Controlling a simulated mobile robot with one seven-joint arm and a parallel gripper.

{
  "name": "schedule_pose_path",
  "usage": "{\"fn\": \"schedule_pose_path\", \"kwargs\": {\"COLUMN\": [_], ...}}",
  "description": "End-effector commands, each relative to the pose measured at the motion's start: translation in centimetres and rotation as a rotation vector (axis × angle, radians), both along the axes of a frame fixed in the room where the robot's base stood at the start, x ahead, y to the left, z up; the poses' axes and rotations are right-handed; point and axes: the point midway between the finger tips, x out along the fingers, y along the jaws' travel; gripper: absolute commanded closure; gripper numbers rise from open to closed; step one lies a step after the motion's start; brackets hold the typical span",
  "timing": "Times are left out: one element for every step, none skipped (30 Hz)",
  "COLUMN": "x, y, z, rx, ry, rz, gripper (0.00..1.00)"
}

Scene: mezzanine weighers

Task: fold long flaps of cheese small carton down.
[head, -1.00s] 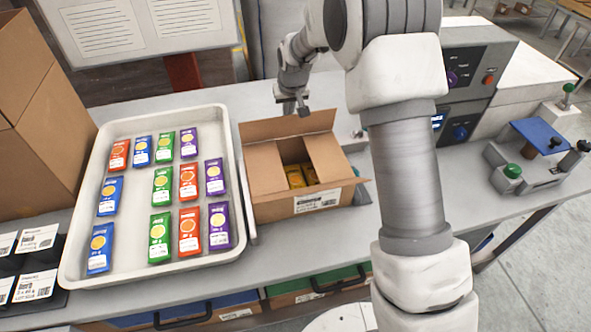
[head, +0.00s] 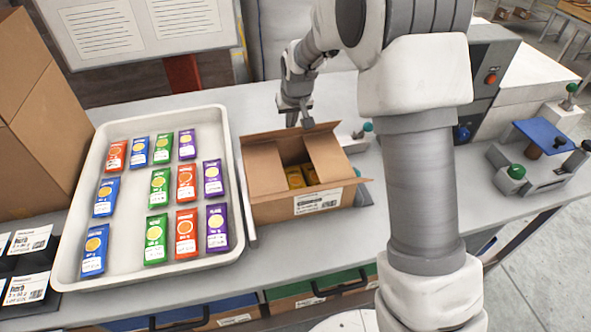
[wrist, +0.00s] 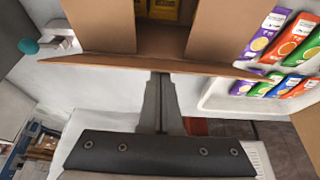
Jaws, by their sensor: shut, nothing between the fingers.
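The cheese small carton (head: 285,213) stands on the bench in the head view, a label on its near side. Its two short flaps, left (head: 266,170) and right (head: 328,158), lean inward with a gap between them. Yellow packs (head: 297,177) show in the gap. The far long flap (head: 285,136) is raised along the back edge; it also shows in the wrist view (wrist: 165,64).
A white tray (head: 68,262) with rows of coloured packs stands close left of the carton. A tall brown box (head: 45,130) is at the far left. A device with a blue plate (head: 545,134) is at right. My arm hides the bench right of the carton.

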Motion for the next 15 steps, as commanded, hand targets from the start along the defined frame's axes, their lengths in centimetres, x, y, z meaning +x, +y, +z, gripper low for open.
{"fn": "schedule_pose_path", "kwargs": {"x": [-0.1, -0.3, -0.4, -0.6, -0.8, -1.1, -1.4, -1.6, -1.9, -2.0, -2.2, -2.3, -2.3, -2.3, -2.3], "y": [0.0, -0.1, -0.1, -0.1, -0.2, -0.2, -0.3, -0.3, -0.4, -0.4, -0.4, -0.5, -0.5, -0.5, -0.5], "z": [-0.3, -0.4, -0.6, -0.8, -1.1, -1.4, -1.7, -1.8, -2.1, -2.2, -2.2, -2.2, -2.2, -2.1, -2.1], "rx": [0.0, 0.0, 0.0, 0.0, 0.0, 0.0, 0.0, 0.0, 0.0, 0.0, 0.0, 0.0, 0.0, 0.0, 0.0], "ry": [0.0, 0.0, 0.0, 0.0, -0.001, 0.0, 0.001, 0.0, 0.0, 0.001, 0.0, 0.0, 0.0, 0.0, 0.0], "rz": [0.0, 0.0, 0.0, 0.0, 0.0, 0.0, 0.0, 0.0, 0.0, 0.0, 0.0, 0.0, 0.0, 0.0, 0.0], "gripper": [1.0, 1.0, 1.0, 1.0, 1.0, 1.0, 1.0, 1.0, 1.0, 1.0, 1.0, 1.0, 1.0, 1.0, 1.0]}}
